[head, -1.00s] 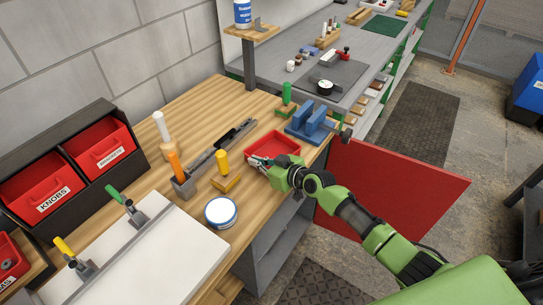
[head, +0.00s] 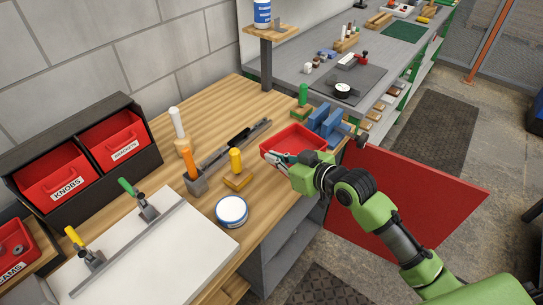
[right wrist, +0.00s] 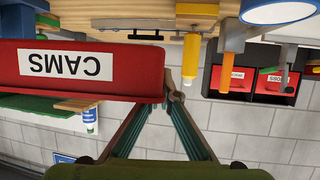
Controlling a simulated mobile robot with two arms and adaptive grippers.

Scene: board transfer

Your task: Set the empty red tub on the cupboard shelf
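The red tub (head: 300,135) is over the back right corner of the wooden bench, in front of the blue block. Its visible inside looks bare red. In the right wrist view, which is upside down, the tub (right wrist: 30,85) fills the left side with its CAMS label. My right gripper (head: 268,157) has its fingertips together at the tub's near left rim; in the wrist view the fingers (right wrist: 173,92) meet at the tub's end wall. The grey cupboard (head: 285,240) is under the bench, with its red door (head: 415,205) open to the right. Its shelf is not clearly visible. My left gripper is out of view.
Near the tub stand a blue block (head: 327,121), a green-handled tool (head: 303,95), a yellow-handled tool (head: 237,165) and a round tin (head: 232,211). A black rack (head: 85,145) holds red bins. A grey bench (head: 385,75) stands behind. Open floor (head: 440,125) lies beyond the door.

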